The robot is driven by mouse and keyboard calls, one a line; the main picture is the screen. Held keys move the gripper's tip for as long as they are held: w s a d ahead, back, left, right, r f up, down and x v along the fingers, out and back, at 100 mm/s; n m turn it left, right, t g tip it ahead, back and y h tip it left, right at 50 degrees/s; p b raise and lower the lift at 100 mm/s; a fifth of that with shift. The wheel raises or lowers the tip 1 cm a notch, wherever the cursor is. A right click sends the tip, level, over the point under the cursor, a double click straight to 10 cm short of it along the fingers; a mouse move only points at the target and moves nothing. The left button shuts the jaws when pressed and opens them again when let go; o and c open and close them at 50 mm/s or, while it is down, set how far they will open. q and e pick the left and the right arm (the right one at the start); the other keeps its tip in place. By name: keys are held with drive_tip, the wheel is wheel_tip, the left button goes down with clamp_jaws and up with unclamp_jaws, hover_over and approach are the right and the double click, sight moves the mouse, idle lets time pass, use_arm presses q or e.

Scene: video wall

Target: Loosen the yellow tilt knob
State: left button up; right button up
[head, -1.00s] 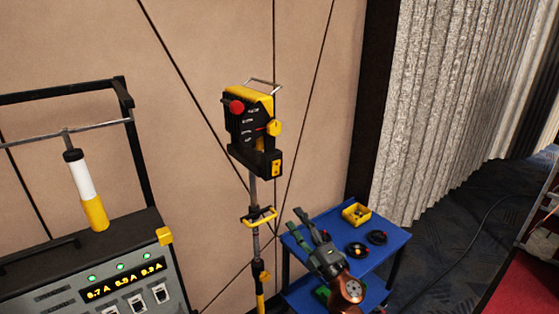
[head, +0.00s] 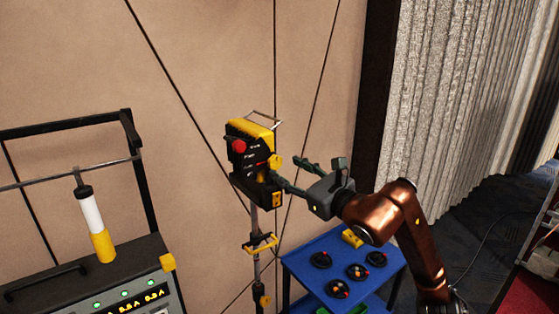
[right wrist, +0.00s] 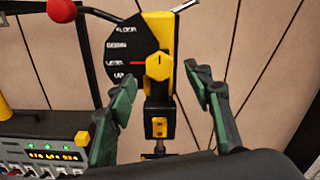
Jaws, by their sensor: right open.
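The yellow tilt knob (head: 275,161) is on the right side of a black and yellow head unit (head: 248,130) on top of a pole. In the right wrist view the knob (right wrist: 159,67) sits near the middle, on a black dial plate (right wrist: 128,45) marked FLOOR, DOWN, LEVEL and UP. A red pointer (right wrist: 138,63) lies beside LEVEL. My right gripper (head: 286,171) is open and empty, its fingers pointing at the unit. In the wrist view its green fingers (right wrist: 160,88) stand on either side of the knob, apart from it. My left gripper is not in view.
A red knob (head: 239,146) is on the unit's left. A yellow handle (head: 262,244) juts from the pole. A blue cart (head: 309,285) with several dark coiled items stands below my right arm. A black-framed console (head: 130,268) stands at left; a panelled wall (head: 200,60) is behind.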

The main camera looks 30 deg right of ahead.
sight(277, 164)
drive_tip(key=w, duration=0.2)
drive_tip(key=w+p, duration=0.1)
drive_tip(key=w, duration=0.1)
drive_tip(key=shift+a+r, duration=0.1)
drive_tip(key=shift+a, duration=0.1)
drive_tip(key=shift+w+p, duration=0.3)
drive_tip(key=shift+w, duration=0.1)
drive_tip(key=c, duration=1.2)
